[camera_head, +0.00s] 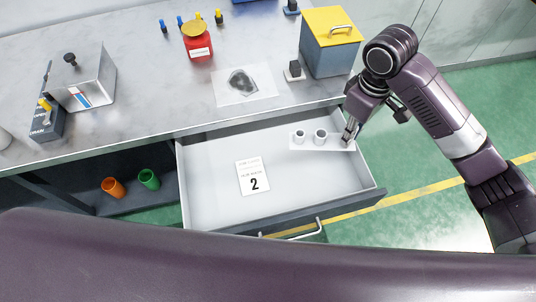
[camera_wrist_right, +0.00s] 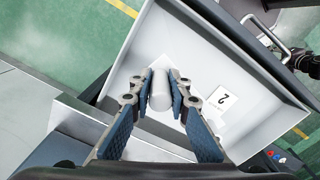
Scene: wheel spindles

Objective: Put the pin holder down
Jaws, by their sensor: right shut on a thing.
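My right gripper (camera_head: 350,134) is at the plate's right end, pointing down, shut on the holder. In the wrist view the fingers (camera_wrist_right: 161,90) close on a white upright post of the holder (camera_wrist_right: 160,94). The plate blends with the white drawer floor there, so I cannot tell whether it touches the floor.
A white card marked 2 (camera_head: 252,177) lies on the drawer floor, left of the holder. The drawer's left part is free.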

